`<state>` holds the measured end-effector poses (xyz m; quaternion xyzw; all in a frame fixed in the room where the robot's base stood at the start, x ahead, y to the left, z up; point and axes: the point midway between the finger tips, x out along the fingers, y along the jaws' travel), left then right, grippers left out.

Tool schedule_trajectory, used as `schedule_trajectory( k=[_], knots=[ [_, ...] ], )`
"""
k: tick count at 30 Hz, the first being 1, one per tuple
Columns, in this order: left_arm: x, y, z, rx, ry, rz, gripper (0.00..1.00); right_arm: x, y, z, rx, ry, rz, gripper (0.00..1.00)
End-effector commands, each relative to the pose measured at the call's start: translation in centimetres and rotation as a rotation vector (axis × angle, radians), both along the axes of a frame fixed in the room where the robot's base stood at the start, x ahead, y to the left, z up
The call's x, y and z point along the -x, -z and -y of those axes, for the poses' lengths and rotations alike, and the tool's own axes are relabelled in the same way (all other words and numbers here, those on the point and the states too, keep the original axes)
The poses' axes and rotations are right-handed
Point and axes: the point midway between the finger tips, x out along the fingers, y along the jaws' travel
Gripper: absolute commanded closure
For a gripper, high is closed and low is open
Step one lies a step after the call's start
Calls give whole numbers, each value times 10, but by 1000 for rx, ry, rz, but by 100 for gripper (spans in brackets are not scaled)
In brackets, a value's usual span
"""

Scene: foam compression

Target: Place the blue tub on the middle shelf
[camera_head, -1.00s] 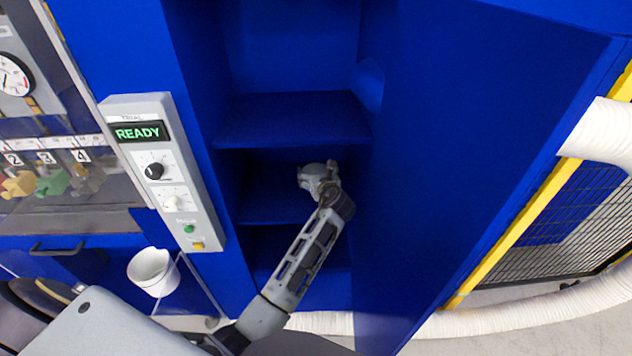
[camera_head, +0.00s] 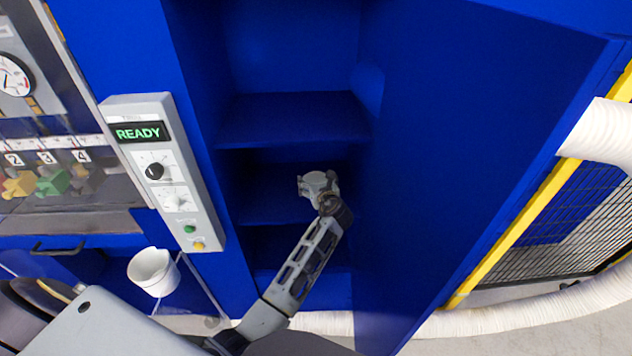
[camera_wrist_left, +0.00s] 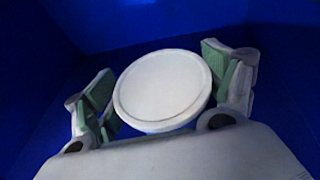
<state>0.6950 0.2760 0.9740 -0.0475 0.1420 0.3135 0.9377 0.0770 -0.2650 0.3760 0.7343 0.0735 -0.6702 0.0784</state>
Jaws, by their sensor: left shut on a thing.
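My left gripper (camera_head: 318,184) reaches into the blue cabinet, in the opening between the upper shelf (camera_head: 292,120) and the middle shelf (camera_head: 268,206). In the left wrist view its two green-padded fingers stand on either side of the tub, shut on it. The tub shows there as a round white top (camera_wrist_left: 162,88) with a rim, tilted in the picture. Its side is mostly hidden, with only a thin bluish edge below the top. In the head view the gripper hides the tub. I cannot tell whether the tub touches the shelf. My right gripper is not in view.
The cabinet's tall side wall (camera_head: 450,150) stands close to the right of my arm. A grey control box (camera_head: 165,175) reading READY is on the left, with a white bucket (camera_head: 152,270) below it. The visible part of the middle shelf left of the gripper looks bare.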

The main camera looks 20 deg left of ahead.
Motion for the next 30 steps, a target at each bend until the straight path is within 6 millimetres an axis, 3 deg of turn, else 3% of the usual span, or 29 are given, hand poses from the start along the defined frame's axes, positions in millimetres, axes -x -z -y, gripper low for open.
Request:
schedule_trajectory(
  k=[1, 2, 6, 21, 30],
  knots=[
    [0, 0, 0, -1, 1, 2, 52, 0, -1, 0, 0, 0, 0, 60],
    [0, 1, 0, -1, 0, -1, 15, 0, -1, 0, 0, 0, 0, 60],
    [0, 1, 0, 0, 0, 0, 0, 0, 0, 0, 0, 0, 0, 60],
    [1, -1, 1, 0, 0, 0, 0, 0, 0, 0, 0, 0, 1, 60],
    [18, -8, 14, 0, 1, 0, 0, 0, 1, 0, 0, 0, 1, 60]
  ],
)
